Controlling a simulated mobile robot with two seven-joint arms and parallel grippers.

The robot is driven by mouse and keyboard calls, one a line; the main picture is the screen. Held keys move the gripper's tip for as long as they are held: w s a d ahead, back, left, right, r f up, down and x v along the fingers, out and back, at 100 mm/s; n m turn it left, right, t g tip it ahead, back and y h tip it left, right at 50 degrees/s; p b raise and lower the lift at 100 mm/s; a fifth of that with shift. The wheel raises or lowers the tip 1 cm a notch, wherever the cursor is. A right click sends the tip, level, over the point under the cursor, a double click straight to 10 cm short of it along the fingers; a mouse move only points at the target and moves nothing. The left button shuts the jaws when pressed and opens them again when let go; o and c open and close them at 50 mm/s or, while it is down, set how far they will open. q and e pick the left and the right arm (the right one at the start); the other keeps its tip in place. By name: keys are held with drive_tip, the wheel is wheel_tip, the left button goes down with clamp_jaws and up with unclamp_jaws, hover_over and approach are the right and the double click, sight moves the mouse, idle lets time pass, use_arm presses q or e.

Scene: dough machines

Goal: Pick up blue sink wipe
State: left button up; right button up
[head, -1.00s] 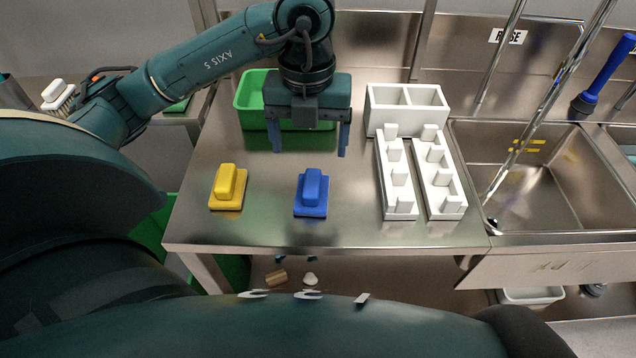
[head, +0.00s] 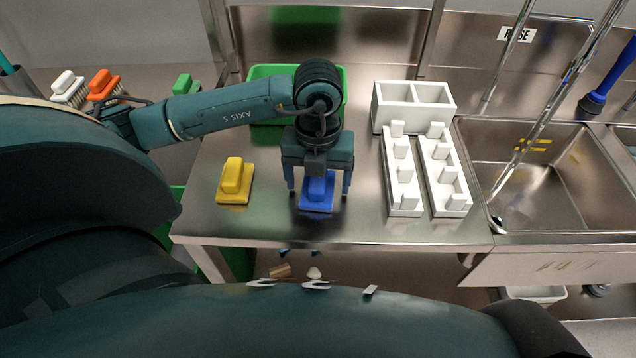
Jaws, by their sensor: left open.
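The blue sink wipe (head: 317,195) lies on the steel table (head: 270,226), near its front edge. It has a flat base and a raised blue grip on top. My left gripper (head: 318,192) is open, with one finger on each side of the wipe. The gripper body hides the wipe's far end. I cannot tell whether the fingers touch the wipe. My right gripper is not in view.
A yellow wipe (head: 235,182) lies left of the blue one. A green bin (head: 262,74) stands behind my gripper. A white two-compartment box (head: 412,112) and white racks (head: 403,180) stand to the right, beside a sink (head: 560,175). Brushes (head: 103,84) are at far left.

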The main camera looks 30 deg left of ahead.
use_arm(q)
drive_tip(key=shift+c, duration=0.2)
drive_tip(key=c, duration=1)
drive_tip(key=shift+r, duration=0.15)
drive_tip(key=shift+c, duration=0.2)
wheel_tip(320, 180, up, 10)
drive_tip(key=shift+f, duration=0.1)
drive_tip(key=o, duration=0.4)
drive_tip(key=shift+c, duration=1.4)
